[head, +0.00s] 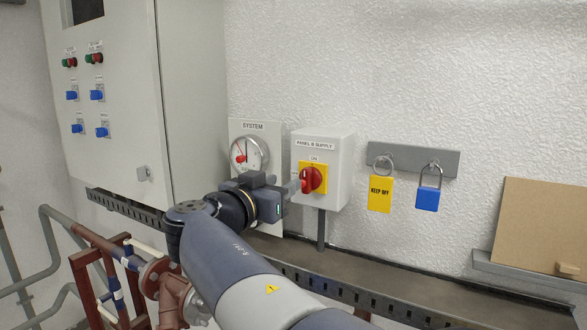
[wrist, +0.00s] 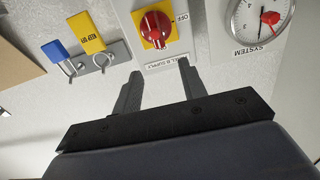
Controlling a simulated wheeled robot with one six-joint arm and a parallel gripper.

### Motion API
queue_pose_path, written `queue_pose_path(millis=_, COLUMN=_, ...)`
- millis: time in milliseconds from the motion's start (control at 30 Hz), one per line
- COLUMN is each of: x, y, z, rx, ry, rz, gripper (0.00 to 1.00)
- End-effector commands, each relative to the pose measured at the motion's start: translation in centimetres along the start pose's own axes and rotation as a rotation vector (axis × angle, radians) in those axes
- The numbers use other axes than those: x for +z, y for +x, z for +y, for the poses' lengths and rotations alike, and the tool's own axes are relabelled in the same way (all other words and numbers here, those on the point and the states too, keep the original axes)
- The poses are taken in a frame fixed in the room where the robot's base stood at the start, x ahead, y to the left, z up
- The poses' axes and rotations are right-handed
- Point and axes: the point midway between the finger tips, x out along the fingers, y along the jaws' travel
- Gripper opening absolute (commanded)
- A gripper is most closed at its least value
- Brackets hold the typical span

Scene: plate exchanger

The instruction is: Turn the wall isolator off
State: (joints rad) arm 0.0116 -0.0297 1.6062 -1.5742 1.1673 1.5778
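The wall isolator is a light grey box (head: 336,196) with a yellow plate and a red rotary knob (head: 312,179); its label reads "PANEL B SUPPLY". "ON" is marked above the knob in the head view. The knob's grip looks roughly upright, towards "ON". The wrist view is turned over; there the knob (wrist: 155,26) is near the top, with "OFF" to its right. My gripper (head: 294,188) is just left of the knob in the head view. In the wrist view its two fingers (wrist: 160,80) are spread and empty, with the knob beyond the tips.
A round "SYSTEM" gauge (head: 247,154) is left of the isolator, beside a large control cabinet (head: 110,110). To the right, a yellow "KEEP OFF" tag (head: 380,194) and a blue padlock (head: 428,198) hang on a grey bracket (head: 405,158). A perforated tray (head: 345,292) runs below.

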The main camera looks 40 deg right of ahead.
Motion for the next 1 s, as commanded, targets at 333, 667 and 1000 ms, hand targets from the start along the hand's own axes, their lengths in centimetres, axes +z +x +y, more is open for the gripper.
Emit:
queue_pose_path(millis=333, x=-0.3, y=6.0, z=0.1, rx=0.004, ry=-0.003, rz=-0.002, gripper=0.4)
queue_pose_path(millis=667, x=-0.1, y=8.9, z=0.1, rx=0.0, ry=-0.001, rz=-0.002, gripper=0.4)
queue_pose_path(millis=1000, x=0.0, y=9.0, z=0.0, rx=-0.001, ry=0.0, rz=-0.001, gripper=0.35)
